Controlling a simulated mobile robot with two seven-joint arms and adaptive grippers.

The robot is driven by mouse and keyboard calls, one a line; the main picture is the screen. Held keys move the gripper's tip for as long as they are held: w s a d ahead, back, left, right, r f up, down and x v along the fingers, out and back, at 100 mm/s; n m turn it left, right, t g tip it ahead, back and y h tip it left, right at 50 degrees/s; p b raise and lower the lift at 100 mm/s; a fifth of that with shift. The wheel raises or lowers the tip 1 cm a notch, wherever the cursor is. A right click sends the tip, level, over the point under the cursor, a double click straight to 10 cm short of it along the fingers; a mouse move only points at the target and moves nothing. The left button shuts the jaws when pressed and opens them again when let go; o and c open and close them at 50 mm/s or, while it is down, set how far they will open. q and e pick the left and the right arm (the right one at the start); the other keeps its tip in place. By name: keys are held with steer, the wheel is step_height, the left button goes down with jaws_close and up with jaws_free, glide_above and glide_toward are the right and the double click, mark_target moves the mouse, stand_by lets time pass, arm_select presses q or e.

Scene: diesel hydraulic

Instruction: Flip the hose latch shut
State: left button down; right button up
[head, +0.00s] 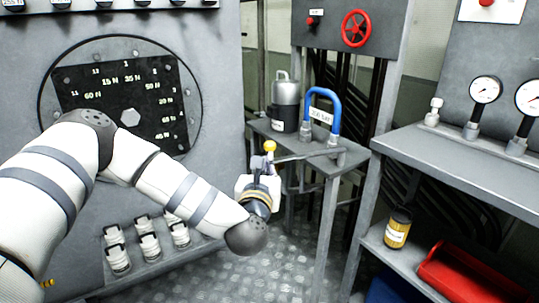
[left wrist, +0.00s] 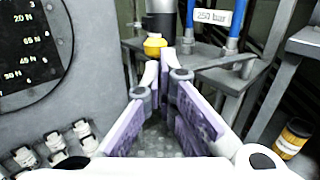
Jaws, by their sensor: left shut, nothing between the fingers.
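A lever with a yellow ball knob (head: 269,146) at its end reaches out to the left from the small grey table. A blue looped hose (head: 335,98) with a white pressure label (head: 321,115) stands at its right end. My left gripper (head: 267,166) is shut and empty, just below the knob in the head view. In the left wrist view the closed fingertips (left wrist: 158,68) lie just under the yellow knob (left wrist: 155,46); I cannot tell whether they touch it. The hose (left wrist: 233,20) shows behind, to the right. My right gripper is not in view.
A grey canister (head: 286,103) stands on the small table (head: 330,166). A panel with a black dial plate (head: 130,100) fills the left.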

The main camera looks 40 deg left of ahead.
mark_target(271, 149)
arm_select(q)
steer(key=x, duration=0.5)
steer(key=shift+a, duration=0.1)
